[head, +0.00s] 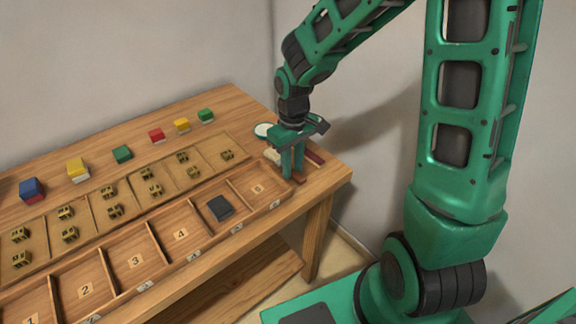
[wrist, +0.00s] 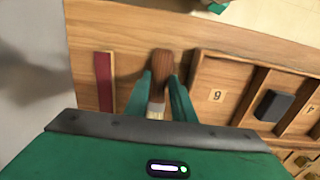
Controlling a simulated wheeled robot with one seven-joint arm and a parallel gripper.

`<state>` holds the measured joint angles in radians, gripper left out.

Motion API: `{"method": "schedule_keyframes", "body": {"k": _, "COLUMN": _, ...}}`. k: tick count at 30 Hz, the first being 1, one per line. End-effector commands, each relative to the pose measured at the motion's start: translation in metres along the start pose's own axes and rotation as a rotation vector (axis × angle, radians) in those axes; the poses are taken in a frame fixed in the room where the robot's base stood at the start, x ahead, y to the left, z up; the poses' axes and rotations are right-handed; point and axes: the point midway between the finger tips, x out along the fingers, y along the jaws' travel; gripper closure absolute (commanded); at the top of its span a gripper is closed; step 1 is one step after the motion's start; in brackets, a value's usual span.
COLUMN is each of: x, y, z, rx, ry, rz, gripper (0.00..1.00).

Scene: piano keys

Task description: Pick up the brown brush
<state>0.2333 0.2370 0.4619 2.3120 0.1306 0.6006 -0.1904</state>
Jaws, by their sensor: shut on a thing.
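The brown brush (wrist: 161,78) lies at the right end of the table, beside the tray. Its brown handle points up in the wrist view, and its pale bristles (wrist: 155,112) are partly hidden by my gripper body. My gripper (wrist: 160,80) has one finger on each side of the brush and is shut on it. In the head view my gripper (head: 292,176) points straight down at the table, and the end of the brush handle (head: 299,181) shows by the fingertips. The brush looks at or very near table height; I cannot tell if it touches.
A dark red strip (wrist: 104,82) lies beside the brush. A numbered wooden tray (head: 157,221) holds a dark block (head: 220,207) in one compartment. Several coloured blocks (head: 122,154) stand along the back. A round white-topped thing (head: 263,130) is behind my gripper. The table edge is close.

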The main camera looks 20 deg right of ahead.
Motion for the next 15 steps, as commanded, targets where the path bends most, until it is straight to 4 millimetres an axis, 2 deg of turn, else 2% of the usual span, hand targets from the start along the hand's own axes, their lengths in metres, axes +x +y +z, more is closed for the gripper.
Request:
{"method": "schedule_keyframes", "body": {"k": 5, "x": -0.015, "y": 0.001, "z": -0.001, "rx": 0.001, "ry": 0.004, "rz": 0.002, "gripper": 1.0}}
{"method": "schedule_keyframes", "body": {"k": 9, "x": -0.041, "y": 0.0, "z": -0.001, "rx": 0.0, "ry": 0.006, "rz": 0.003, "gripper": 1.0}}
{"method": "schedule_keyframes", "body": {"k": 15, "x": -0.067, "y": -0.047, "z": 0.01, "rx": -0.005, "ry": 0.003, "rz": 0.002, "gripper": 1.0}}
